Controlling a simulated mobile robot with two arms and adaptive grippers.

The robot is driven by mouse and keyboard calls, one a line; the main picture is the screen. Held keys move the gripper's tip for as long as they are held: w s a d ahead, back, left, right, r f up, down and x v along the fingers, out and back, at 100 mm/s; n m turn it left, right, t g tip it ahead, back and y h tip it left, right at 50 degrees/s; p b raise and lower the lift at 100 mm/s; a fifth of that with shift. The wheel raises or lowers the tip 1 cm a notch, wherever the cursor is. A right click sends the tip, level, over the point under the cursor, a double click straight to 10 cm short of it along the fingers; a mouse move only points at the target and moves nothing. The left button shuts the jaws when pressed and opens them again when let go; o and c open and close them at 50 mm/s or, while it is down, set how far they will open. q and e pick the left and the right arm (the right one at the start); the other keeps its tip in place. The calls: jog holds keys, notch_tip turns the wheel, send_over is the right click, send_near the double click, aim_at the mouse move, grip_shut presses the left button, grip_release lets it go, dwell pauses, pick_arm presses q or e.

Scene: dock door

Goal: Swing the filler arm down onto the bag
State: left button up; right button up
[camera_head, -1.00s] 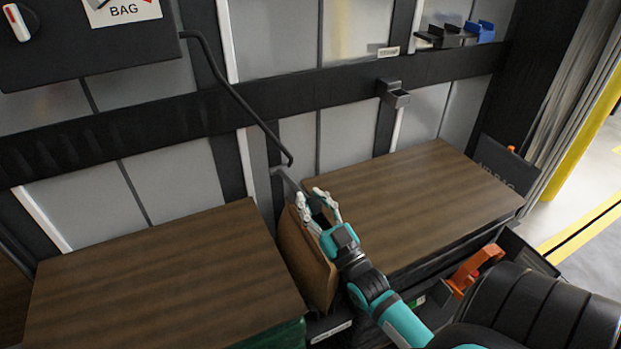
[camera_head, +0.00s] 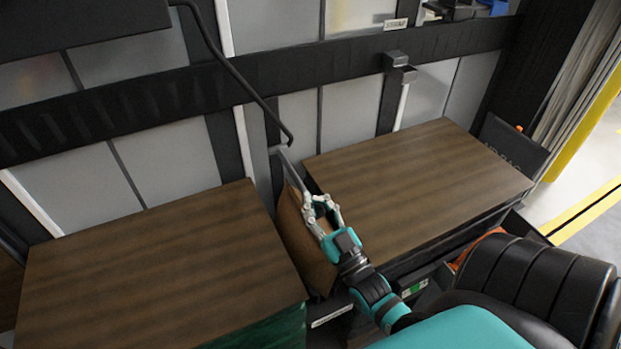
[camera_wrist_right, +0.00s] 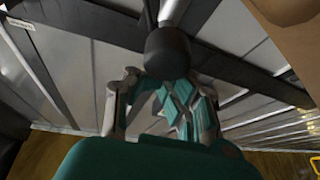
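The brown paper bag (camera_head: 300,240) stands upright in the gap between two stacks with wood-look tops. A grey flat bar (camera_head: 289,168) slants from the wall down to the bag's top; I take it to be the filler arm. My right gripper (camera_head: 322,197) is at the bar's lower end, over the bag's upper edge. In the right wrist view a black round knob (camera_wrist_right: 167,50) on a grey rod (camera_wrist_right: 172,12) is in front of my right gripper (camera_wrist_right: 165,85), whose fingers are apart. Contact with the knob is unclear. My left gripper is out of view.
The left stack (camera_head: 150,270) and right stack (camera_head: 420,185) flank the bag closely. A black bent rod (camera_head: 240,85) hangs from the dark panel (camera_head: 80,25) and ends just above the grey bar. A dark rail (camera_head: 300,70) runs along the wall.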

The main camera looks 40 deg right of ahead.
jog(key=o, duration=0.7)
jog(key=shift+s+d+f, duration=0.25)
jog(key=shift+d+f, duration=0.25)
jog(key=shift+d, duration=0.05)
jog(key=shift+c, duration=0.2)
jog(key=o, duration=0.4)
jog(key=shift+o, duration=0.2)
jog(key=shift+w+r, duration=0.15)
jog(key=shift+a, duration=0.1)
jog(key=d+v, duration=0.1)
jog(key=v, duration=1.1)
jog(key=shift+a, duration=0.45)
jog(key=shift+r, duration=0.1)
